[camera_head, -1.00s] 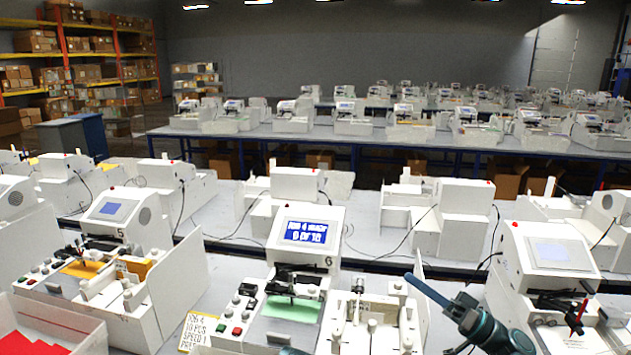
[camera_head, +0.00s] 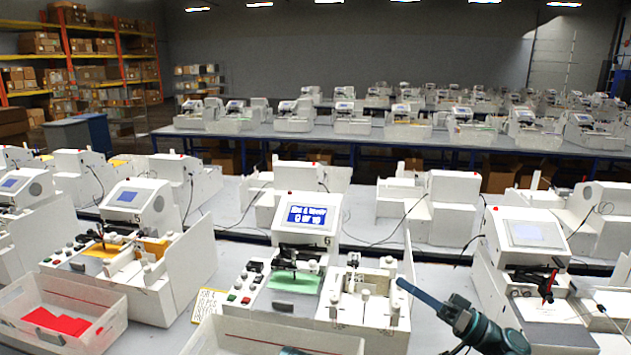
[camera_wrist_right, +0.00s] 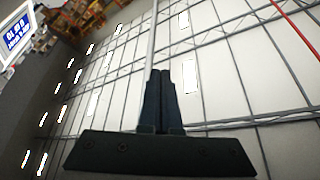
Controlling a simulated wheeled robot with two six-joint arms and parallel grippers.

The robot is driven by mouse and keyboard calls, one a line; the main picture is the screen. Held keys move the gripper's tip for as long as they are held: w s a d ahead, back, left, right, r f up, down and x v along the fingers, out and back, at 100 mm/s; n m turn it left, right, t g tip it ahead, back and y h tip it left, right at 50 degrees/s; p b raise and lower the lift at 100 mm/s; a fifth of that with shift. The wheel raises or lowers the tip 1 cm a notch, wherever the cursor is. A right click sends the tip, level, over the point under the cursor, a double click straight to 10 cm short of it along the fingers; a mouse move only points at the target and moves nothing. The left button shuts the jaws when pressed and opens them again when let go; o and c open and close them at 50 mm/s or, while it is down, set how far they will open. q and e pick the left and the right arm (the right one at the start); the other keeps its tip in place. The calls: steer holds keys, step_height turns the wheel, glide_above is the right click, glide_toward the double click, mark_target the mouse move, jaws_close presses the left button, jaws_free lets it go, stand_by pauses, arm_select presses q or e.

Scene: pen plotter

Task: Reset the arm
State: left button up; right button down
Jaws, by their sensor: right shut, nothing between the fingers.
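My right gripper (camera_head: 403,285) is at the lower right of the head view. Its blue fingers are shut and empty and point up and to the left, in front of the machine numbered 6 (camera_head: 330,262). The right wrist view shows the same dark fingers (camera_wrist_right: 161,74) closed together against the ceiling with its lights. The lit blue screen (camera_head: 307,214) of machine 6 faces me; its small text is hard to read.
A clear bin with red sheets (camera_head: 62,300) stands at the lower left. Another white bin (camera_head: 270,338) is at the bottom edge. A yellow note (camera_head: 205,303) lies beside machine 6. White machines (camera_head: 525,245) line the table to both sides.

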steer(key=s+a+f+g+h+b, duration=0.25)
steer(key=a+f, duration=0.35)
steer(key=f, duration=0.3)
steer(key=s+a+f+g+h+b, duration=0.1)
steer(key=a+f+g+h+b, duration=0.25)
steer(key=f, duration=0.55)
steer(key=s+a+f+g+h+b, duration=0.15)
steer(key=a+f+g, duration=0.25)
steer(key=a+f, duration=0.4)
steer(key=s+d+f+h+b, duration=0.2)
steer(key=f+h, duration=0.4)
steer(key=f, duration=0.4)
steer(key=s+d+f+g+h+b, duration=0.1)
steer(key=s+f+h+b, duration=0.4)
steer(key=f, duration=0.5)
steer(key=shift+d+f+m+h+b, duration=0.25)
steer(key=shift+d+h+b, duration=0.5)
steer(key=shift+h, duration=0.5)
steer(key=shift+s, duration=0.1)
